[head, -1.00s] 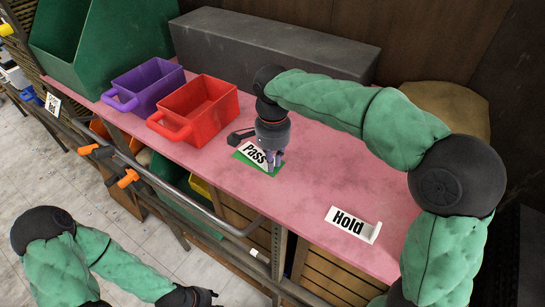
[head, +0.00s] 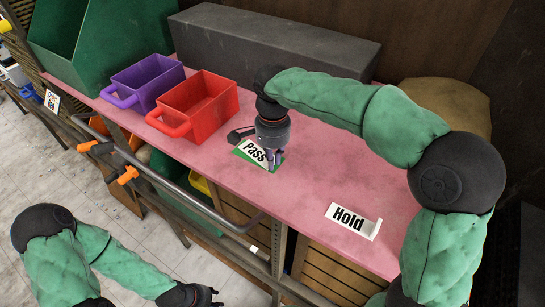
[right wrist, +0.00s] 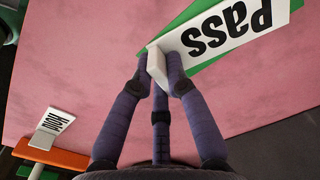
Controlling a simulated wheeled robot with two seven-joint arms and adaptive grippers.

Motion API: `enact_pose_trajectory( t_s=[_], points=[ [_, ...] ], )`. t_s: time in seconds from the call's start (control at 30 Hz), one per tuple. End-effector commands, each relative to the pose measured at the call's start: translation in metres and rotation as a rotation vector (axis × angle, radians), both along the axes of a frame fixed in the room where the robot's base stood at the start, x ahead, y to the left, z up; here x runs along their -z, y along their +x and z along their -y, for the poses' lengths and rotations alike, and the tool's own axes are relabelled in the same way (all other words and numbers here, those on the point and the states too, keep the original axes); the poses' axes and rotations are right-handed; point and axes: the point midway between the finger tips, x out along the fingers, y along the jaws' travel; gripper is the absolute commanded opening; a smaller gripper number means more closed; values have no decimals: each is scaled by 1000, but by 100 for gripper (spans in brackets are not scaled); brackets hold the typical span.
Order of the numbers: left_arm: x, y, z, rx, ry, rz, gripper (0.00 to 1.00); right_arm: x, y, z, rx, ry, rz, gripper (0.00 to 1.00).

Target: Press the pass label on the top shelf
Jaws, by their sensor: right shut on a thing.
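The white pass label (head: 254,150) with black letters lies on a green patch (head: 272,168) on the pink top shelf (head: 320,175). In the right wrist view the label (right wrist: 222,32) is at the upper right, with a raised white end (right wrist: 157,62) towards the fingers. My right gripper (head: 271,162) is over the label's right end. In the right wrist view its fingertips (right wrist: 160,75) are shut on that raised end. My left gripper (head: 210,297) is low at the front, away from the shelf; its finger opening is too small to judge.
A hold label (head: 352,220) with a raised end lies nearer the shelf's front. A red bin (head: 205,112) and a purple bin (head: 150,90) stand to the left. A long dark block (head: 275,50) lies behind. A rail (head: 190,205) runs along the front.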

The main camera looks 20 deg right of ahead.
Motion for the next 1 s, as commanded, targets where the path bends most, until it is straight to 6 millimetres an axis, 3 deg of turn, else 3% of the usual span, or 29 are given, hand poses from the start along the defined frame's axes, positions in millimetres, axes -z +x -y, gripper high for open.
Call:
enact_pose_trajectory(
  t_s=[0.07,0.1,0.2,0.63,1.0],
  points=[
    [0,0,0,0,0,0,37,0,0,0,0,0,0,0],
    [0,0,0,0,0,0,37,0,0,0,0,0,0,21],
    [0,0,0,0,0,0,37,0,0,0,0,0,0,43],
    [0,0,0,0,0,0,37,-7,0,0,0,0,1,43],
    [0,0,0,0,0,0,37,-74,1,0,-1,1,4,43]
  ],
)
